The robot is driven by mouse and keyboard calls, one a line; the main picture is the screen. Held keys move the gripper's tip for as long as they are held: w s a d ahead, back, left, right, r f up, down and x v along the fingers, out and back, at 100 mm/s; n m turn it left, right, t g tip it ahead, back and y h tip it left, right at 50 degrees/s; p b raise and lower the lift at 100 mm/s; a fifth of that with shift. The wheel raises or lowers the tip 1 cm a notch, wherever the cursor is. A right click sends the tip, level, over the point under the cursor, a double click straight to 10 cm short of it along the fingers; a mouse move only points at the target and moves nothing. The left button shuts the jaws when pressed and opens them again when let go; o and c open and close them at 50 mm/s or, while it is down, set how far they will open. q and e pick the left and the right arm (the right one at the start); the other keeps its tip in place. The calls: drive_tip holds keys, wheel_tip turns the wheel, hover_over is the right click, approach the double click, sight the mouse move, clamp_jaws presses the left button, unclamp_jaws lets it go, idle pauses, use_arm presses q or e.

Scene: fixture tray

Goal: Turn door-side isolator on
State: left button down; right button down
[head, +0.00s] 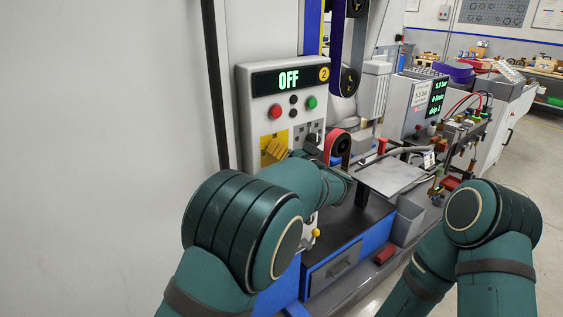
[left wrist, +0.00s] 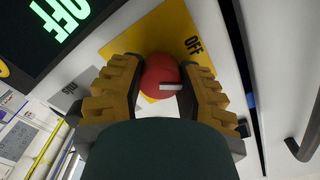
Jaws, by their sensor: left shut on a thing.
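The door-side isolator is a red round knob (left wrist: 155,72) with a white pointer mark on a yellow plate (left wrist: 180,22) in the left wrist view. An OFF label is printed on the plate. The pointer mark lies toward the picture's right, on the OFF-label side. My left gripper (left wrist: 159,66) is shut on the knob, with ribbed yellow fingers on both sides. In the head view, the left gripper (head: 275,151) is at the yellow plate (head: 268,141), hiding the knob. The panel display (head: 289,79) reads OFF. My right gripper is outside the head view.
Red (head: 276,112) and green (head: 310,103) buttons sit above the yellow plate on the grey panel. A red-rimmed roller (head: 339,144) stands close to the right of the left gripper. A flat metal plate (head: 389,176) and hoses lie farther right.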

use_arm(q)
drive_tip(key=m+b, duration=0.1)
drive_tip(key=m, duration=0.1)
drive_tip(key=shift+m, duration=0.4)
drive_tip(key=m, duration=0.2)
drive_tip(key=shift+m, duration=0.4)
drive_tip(key=shift+r+m+p, duration=0.1)
drive_tip(key=shift+m+p, duration=0.2)
drive_tip(key=shift+m, duration=0.9)
drive_tip(key=shift+m+p, duration=0.5)
drive_tip(key=shift+m, duration=1)
drive_tip(key=c, duration=0.5)
unclamp_jaws()
drive_tip(key=shift+w, duration=0.1)
